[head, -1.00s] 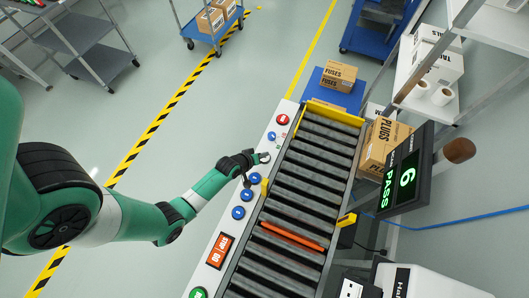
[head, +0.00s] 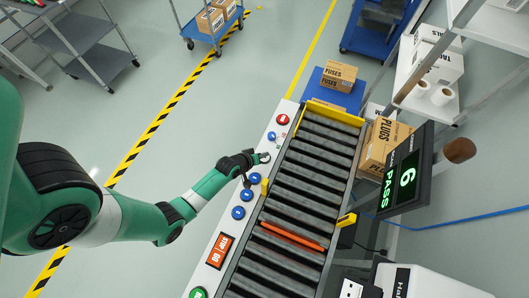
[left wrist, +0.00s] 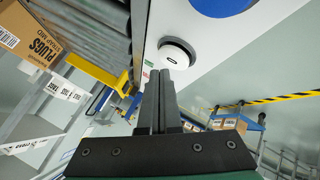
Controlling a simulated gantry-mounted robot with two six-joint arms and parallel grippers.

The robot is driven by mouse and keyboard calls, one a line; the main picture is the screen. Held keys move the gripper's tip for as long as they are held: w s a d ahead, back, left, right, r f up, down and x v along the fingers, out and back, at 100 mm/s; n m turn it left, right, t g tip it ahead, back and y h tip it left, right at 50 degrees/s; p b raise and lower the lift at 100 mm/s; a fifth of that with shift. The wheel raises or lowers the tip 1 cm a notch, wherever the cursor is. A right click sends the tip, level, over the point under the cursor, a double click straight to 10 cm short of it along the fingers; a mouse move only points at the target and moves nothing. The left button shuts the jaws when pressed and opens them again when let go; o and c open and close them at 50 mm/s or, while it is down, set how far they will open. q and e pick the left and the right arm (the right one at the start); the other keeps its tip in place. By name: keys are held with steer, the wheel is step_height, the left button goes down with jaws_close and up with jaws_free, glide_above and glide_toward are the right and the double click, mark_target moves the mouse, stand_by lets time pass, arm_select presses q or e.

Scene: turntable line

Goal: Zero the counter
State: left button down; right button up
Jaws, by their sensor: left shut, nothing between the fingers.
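The counter display (head: 403,181) on the right of the conveyor shows a green 6 above the word PASS. A white control panel (head: 222,225) runs along the conveyor's left side. My left gripper (head: 262,158) is shut and empty, with its tips at a small round pale button in a dark ring. That button (left wrist: 177,55) shows in the left wrist view just beyond the closed fingertips (left wrist: 161,77). I cannot tell whether the fingertips touch it. Its label is too small to read. My right gripper is not in view.
The panel also bears a red button (head: 282,119), several blue buttons (head: 246,195), a green button (head: 197,292) and an orange STOP/GO control (head: 219,250). The roller conveyor (head: 297,190) lies right of it. A PLUGS carton (head: 381,143) stands beyond the conveyor.

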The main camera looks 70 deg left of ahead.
arm_select(q)
steer(key=shift+f, duration=0.4)
steer(key=shift+f+b, duration=0.55)
steer(key=shift+b, duration=0.1)
stand_by(0.4)
steer(key=shift+r, duration=0.15)
steer(key=shift+r+p, duration=0.85)
steer(key=shift+p, duration=0.15)
step_height(320, 180, up, 5)
steer(key=p, duration=0.5)
steer(key=shift+r, duration=0.1)
